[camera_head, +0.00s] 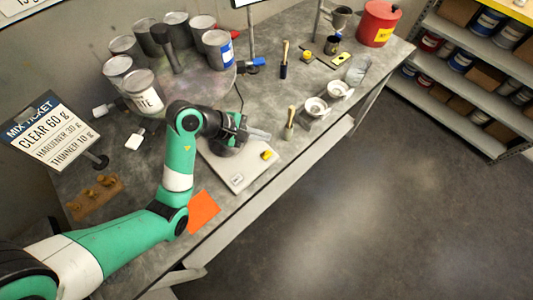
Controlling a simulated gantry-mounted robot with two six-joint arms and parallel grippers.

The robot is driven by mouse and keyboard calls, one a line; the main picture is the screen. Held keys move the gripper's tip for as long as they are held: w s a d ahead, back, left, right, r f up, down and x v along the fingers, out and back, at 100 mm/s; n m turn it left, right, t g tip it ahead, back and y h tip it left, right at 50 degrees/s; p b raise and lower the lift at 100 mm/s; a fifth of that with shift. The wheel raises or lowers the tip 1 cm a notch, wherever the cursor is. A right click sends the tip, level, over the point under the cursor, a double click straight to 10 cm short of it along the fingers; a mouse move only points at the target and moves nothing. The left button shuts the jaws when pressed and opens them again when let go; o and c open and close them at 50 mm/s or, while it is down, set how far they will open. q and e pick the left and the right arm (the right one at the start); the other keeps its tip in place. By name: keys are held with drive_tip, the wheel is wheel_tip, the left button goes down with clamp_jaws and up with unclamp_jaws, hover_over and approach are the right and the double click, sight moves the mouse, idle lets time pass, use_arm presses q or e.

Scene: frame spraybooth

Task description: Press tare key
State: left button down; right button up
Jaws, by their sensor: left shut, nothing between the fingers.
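A pale flat scale (218,172) lies on the grey workbench, in front of my left arm. A small light panel with dark marks (237,179) is on its near end; I cannot tell whether it is the tare key or a display. My left gripper (262,135) is shut and empty, over the far part of the scale. My wrist hides part of the scale. A small yellow item (266,155) sits at the scale's right edge. My right gripper is not in view.
Several paint cans (144,90) stand on a round turntable at the back. Two white cups (315,107), a brush (290,122) and a red can (378,24) are to the right. An orange sheet (203,211) and a mix ticket (48,135) are to the left.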

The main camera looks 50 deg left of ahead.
use_arm(q)
drive_tip(key=b, duration=0.5)
hover_over(263, 155)
wheel_tip(263, 155, down, 6)
drive_tip(key=shift+a+r, duration=0.1)
drive_tip(key=shift+r, duration=0.15)
drive_tip(key=shift+f+b, duration=0.5)
drive_tip(key=shift+f, duration=0.3)
idle(0.7)
drive_tip(key=shift+f, duration=0.4)
drive_tip(key=shift+f+b, duration=0.3)
drive_tip(key=shift+f, duration=0.15)
idle(0.5)
drive_tip(key=shift+r+p, duration=0.9)
drive_tip(key=shift+p, duration=0.1)
